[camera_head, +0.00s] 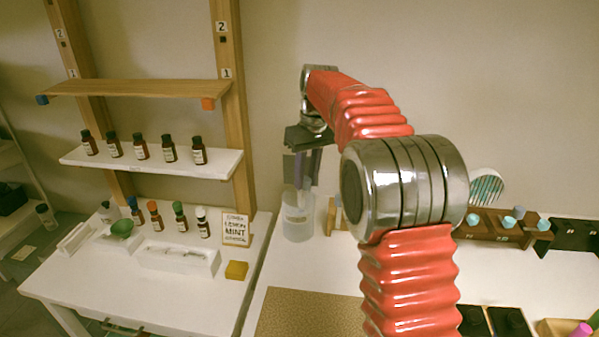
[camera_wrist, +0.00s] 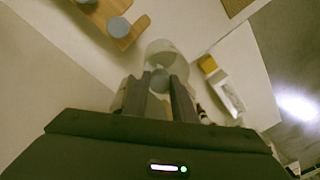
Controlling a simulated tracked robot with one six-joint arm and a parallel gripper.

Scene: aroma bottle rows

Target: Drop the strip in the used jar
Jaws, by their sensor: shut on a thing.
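The used jar (camera_head: 298,218) is a translucent white jar with a label, standing at the left end of the right-hand white table. My gripper (camera_head: 302,178) points down right over it, its fingers at about the jar's mouth. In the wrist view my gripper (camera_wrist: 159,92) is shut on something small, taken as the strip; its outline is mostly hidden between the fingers. The jar (camera_wrist: 165,47) shows just beyond the fingertips. I cannot tell whether the strip's lower end is inside the jar.
Left stand holds a shelf of brown bottles (camera_head: 141,146), more bottles below, a white tray (camera_head: 178,257), a lemon-mint sign (camera_head: 236,230) and a yellow block (camera_head: 236,270). A wooden rack with pale blue caps (camera_head: 509,222) stands right. A cork mat (camera_head: 310,315) lies in front.

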